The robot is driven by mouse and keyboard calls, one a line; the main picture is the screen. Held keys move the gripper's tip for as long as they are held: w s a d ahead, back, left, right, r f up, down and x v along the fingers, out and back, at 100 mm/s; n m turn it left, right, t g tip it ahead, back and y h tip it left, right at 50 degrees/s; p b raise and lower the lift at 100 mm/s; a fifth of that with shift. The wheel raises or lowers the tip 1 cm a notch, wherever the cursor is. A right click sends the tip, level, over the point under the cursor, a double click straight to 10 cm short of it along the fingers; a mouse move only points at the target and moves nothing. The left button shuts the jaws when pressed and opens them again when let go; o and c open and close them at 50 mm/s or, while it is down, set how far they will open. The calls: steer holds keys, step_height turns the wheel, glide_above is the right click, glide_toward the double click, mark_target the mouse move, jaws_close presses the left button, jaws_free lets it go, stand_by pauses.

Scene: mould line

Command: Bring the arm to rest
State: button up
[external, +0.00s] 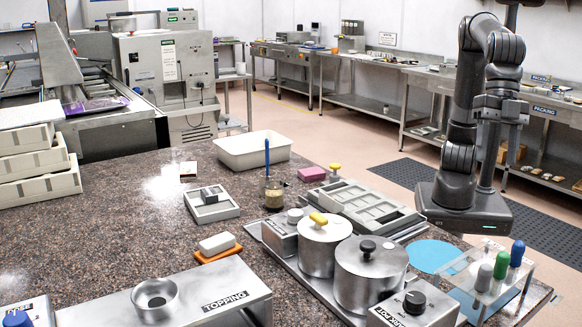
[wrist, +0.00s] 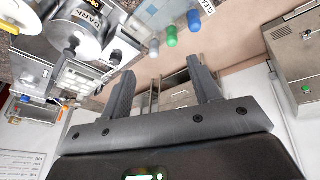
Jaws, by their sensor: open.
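My arm stands folded at the right of the external view, beyond the far right edge of the speckled worktop (external: 120,215). My gripper (external: 501,112) is raised well above the worktop, close to the arm. In the wrist view my gripper (wrist: 161,68) has its two dark fingers spread apart, with nothing between them. Nothing touches the fingers.
Two steel pots (external: 371,272) and a tray with compartments (external: 365,205) stand on the worktop. A clear rack with grey, green and blue handled tools (external: 502,265) stands at the near right corner. A long steel bench (external: 420,75) runs behind the arm.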

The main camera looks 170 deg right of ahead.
steer(key=s+a+f+m, duration=0.1)
steer(key=s+f, duration=0.3)
steer(key=s, duration=1.1)
steer(key=s+a+f+m+t, duration=0.1)
steer(key=s+a+f, duration=0.3)
steer(key=s, duration=1.1)
steer(key=shift+s+a+f+m, duration=0.3)
steer(key=shift+s+f+m, duration=0.1)
steer(key=shift+f+m, duration=0.15)
steer(key=shift+r, duration=0.15)
stand_by(0.6)
